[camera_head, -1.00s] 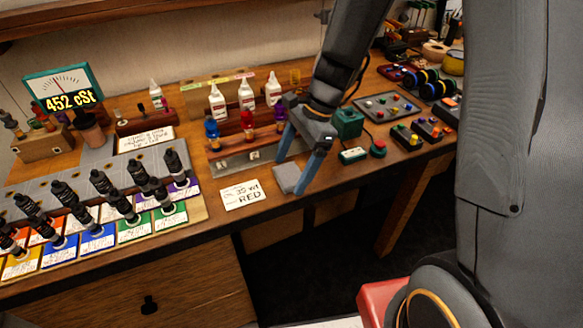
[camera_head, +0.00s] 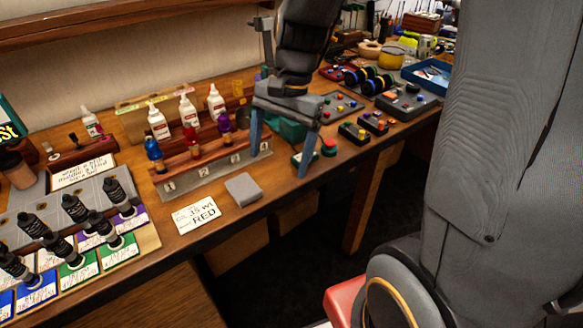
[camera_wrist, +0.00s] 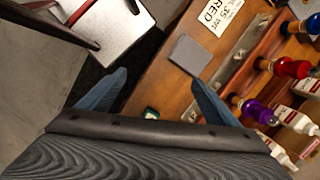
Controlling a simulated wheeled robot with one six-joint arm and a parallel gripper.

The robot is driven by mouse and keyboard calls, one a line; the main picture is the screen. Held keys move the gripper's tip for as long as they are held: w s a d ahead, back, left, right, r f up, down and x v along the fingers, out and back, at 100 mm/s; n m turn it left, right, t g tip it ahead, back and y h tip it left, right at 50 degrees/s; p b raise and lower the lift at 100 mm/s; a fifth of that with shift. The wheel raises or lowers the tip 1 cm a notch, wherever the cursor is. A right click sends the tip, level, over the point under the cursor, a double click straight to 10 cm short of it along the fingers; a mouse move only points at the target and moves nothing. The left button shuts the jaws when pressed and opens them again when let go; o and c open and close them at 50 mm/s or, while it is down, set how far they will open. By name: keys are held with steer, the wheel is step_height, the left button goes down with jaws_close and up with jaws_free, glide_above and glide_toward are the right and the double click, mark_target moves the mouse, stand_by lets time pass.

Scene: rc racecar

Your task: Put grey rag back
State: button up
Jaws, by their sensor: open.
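The grey rag (camera_head: 243,189), a small flat folded square, lies on the wooden workbench (camera_head: 262,212) near its front edge, just right of the "35 wt RED" card (camera_head: 197,215). It also shows in the wrist view (camera_wrist: 189,54), beyond my fingertips. My gripper (camera_head: 279,165) is open with nothing between its two blue fingers. It is right of the rag in the head view and apart from it. In the wrist view my gripper (camera_wrist: 158,77) has one finger over the bench and the other past its edge.
A rack (camera_head: 212,165) with coloured bottles stands behind the rag. A green box (camera_head: 289,130) is partly hidden behind my gripper. Small button boxes (camera_head: 353,133) lie to the right. Bare bench surrounds the rag's front.

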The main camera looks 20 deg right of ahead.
steer(key=s+d+f+n+t+h, duration=0.1)
steer(key=s+d+f+n, duration=0.3)
steer(key=n, duration=0.5)
steer(key=shift+s+n+t+h, duration=0.3)
steer(key=shift+s+t+h, duration=0.1)
steer(key=shift+s+h, duration=0.35)
